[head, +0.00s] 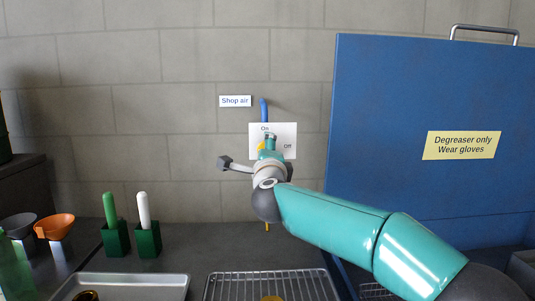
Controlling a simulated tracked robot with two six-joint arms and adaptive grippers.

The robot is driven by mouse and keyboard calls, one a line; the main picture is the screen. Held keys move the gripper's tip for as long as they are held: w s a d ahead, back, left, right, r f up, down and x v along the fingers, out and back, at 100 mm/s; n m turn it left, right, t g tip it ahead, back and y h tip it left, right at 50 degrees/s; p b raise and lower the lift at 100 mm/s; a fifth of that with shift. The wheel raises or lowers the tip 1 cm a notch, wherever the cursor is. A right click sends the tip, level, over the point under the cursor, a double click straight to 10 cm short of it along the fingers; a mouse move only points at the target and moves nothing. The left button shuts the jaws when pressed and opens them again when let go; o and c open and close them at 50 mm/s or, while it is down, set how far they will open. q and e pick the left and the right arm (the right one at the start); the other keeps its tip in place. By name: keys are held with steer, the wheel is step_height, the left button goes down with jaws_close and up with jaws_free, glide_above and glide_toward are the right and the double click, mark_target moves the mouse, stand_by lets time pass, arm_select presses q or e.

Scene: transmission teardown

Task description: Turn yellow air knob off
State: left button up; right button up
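The yellow air knob (261,147) shows as a small sliver on a white wall plate (286,132) marked "On" at the top and "Off" at the right. My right gripper (266,158) is in front of the plate, seen from behind, and covers most of the knob. Its dark finger linkages spread to the left and right, so it looks open. Its fingertips are hidden, and I cannot tell whether they touch the knob. The knob's pointing direction is also hidden. My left gripper is not in view.
A blue degreaser cabinet (385,90) stands at the right, beside my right arm. A blue air pipe (264,108) runs above the plate.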

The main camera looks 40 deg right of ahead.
steer(key=v, duration=1.2)
stand_by(0.4)
